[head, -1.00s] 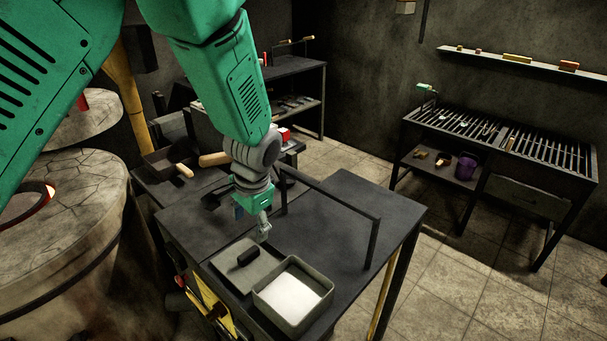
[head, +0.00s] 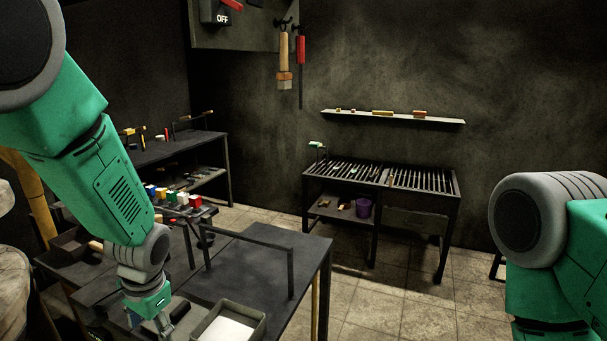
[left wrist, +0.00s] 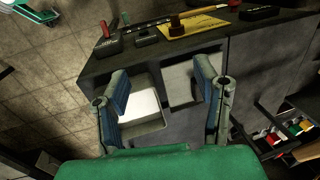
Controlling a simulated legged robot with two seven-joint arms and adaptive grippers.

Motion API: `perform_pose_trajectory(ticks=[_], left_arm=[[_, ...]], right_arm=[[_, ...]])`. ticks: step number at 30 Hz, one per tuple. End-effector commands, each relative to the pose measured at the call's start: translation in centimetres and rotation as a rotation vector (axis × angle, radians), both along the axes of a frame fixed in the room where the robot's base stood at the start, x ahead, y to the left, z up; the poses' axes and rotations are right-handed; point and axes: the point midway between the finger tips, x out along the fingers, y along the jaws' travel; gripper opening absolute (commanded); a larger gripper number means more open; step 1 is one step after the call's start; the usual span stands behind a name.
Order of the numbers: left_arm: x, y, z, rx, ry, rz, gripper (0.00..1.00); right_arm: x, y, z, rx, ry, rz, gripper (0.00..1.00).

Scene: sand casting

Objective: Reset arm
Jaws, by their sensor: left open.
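My left gripper (head: 160,322) hangs over the front of the dark work table (head: 245,265), low in the head view. In the left wrist view its two blue-padded fingers (left wrist: 165,88) are spread apart with nothing between them. An open box with white contents (head: 258,318) sits on the table just right of the gripper. It also shows in the left wrist view (left wrist: 142,131), beyond and partly behind the left finger. My right arm's upper links stand at the right edge of the head view; its gripper is out of view.
A black frame (head: 250,242) rises from the table. Small coloured blocks (head: 172,197) lie behind my left arm. Tiled floor (head: 350,295) is open between.

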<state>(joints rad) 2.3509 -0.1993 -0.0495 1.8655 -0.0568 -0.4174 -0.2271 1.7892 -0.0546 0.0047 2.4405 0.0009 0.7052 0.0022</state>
Motion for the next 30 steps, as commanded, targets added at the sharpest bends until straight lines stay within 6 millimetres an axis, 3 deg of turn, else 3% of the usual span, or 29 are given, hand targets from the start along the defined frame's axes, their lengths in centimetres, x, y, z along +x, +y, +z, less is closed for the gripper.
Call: perform_pose_trajectory(ticks=[8,17,20,24,27,30], left_arm=[[-2.4,0.0,-5.6,-0.032,0.009,0.027,0.56],[-8.0,-0.1,-14.1,-0.085,0.01,0.081,0.56],[-11.0,-0.1,-18.0,-0.108,0.013,0.113,0.56],[-17.8,-0.3,-24.9,-0.152,0.021,0.19,0.56],[-22.8,-0.4,-28.3,-0.177,0.018,0.25,0.56],[-26.5,-0.5,-30.1,-0.192,0.012,0.295,0.56]], right_arm=[[0.0,0.0,-1.5,0.0,0.0,0.0,0.4],[0.0,0.0,-4.0,0.0,0.0,0.0,0.4],[0.0,0.0,-5.4,0.0,0.0,0.0,0.4],[-0.1,0.0,-8.2,0.0,0.0,0.0,0.4],[-0.1,0.0,-10.0,0.0,0.0,0.0,0.4],[-0.1,0.0,-11.2,0.0,0.001,0.0,0.4]])
